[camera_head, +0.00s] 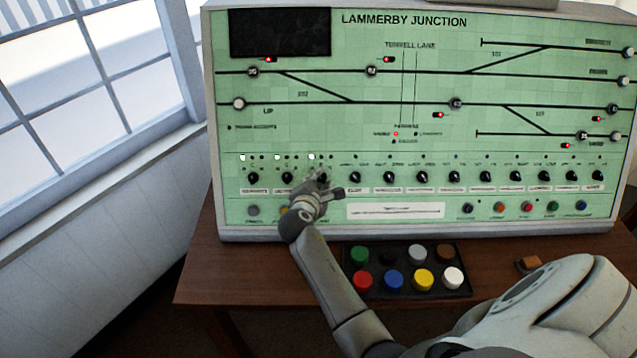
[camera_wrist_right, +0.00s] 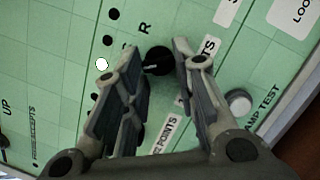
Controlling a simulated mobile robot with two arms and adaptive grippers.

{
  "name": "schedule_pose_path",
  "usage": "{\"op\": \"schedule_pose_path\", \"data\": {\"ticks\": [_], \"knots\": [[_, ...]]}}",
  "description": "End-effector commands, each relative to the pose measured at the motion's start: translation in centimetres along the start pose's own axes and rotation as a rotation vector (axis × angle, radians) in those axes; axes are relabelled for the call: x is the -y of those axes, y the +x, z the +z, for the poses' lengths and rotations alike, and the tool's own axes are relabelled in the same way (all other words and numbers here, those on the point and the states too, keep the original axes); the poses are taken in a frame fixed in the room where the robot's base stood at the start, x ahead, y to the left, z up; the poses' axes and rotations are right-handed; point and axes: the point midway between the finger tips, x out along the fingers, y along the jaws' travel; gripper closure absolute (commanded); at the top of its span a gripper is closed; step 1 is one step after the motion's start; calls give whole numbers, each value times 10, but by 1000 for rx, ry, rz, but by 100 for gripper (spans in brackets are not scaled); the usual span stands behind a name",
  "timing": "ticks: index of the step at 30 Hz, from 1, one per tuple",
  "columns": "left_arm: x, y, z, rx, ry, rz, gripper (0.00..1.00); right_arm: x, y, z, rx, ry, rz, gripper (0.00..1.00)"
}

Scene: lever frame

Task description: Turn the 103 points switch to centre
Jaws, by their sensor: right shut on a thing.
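The 103 points switch is a small black rotary knob (camera_wrist_right: 157,60), third from the left in the switch row. In the head view my right gripper (camera_head: 322,181) reaches it from below and largely hides it. In the right wrist view my right gripper (camera_wrist_right: 154,79) has one finger on each side of the knob and is shut on it. A pale pointer mark on the knob faces left in that picture. The letter R shows beside it, and a lit white lamp (camera_wrist_right: 102,65) shows among dark ones. My left gripper is not in view.
The green panel (camera_head: 420,140) stands on a brown table (camera_head: 205,262). Neighbouring knobs (camera_head: 287,177) sit close in the row, with push buttons below. A black tray (camera_head: 440,262) of coloured round pieces lies in front. A window (camera_head: 80,90) is at left.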

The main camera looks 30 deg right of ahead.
Motion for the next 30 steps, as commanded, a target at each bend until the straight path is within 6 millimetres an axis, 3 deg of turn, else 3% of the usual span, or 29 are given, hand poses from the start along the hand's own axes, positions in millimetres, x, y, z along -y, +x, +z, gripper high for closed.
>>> {"op": "schedule_pose_path", "data": {"ticks": [15,30], "knots": [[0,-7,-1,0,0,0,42,-4,0,2,1,397,-104,97],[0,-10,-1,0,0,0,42,-4,1,2,2,545,-143,97]]}}
